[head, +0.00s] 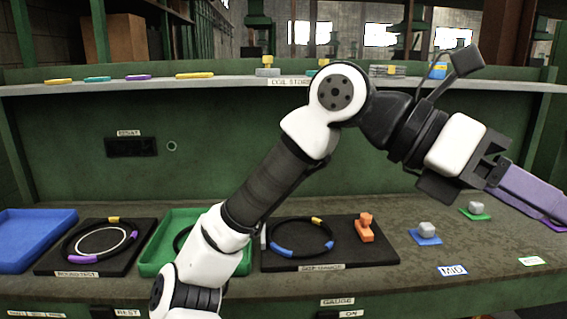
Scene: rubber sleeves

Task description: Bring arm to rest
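My white and black arm reaches up from the bottom left and bends over to the right across the bench. My gripper (497,172) is at the right, above the bench top, pointing right and slightly down. A long lavender piece (534,196) extends from it to the right picture edge; I cannot tell whether it is a finger or a held thing. The fingertips are not clearly visible. A black board (390,256) with a black, blue and yellow ring (274,246) and an orange clamp-like piece (364,227) lies below the arm.
At left are a blue tray (66,218), a black board (45,266) with a ring (70,243), and a green tray (150,268) partly behind my arm. Grey blocks stand on blue (425,240) and green (483,217) pads. A shelf (225,82) runs behind.

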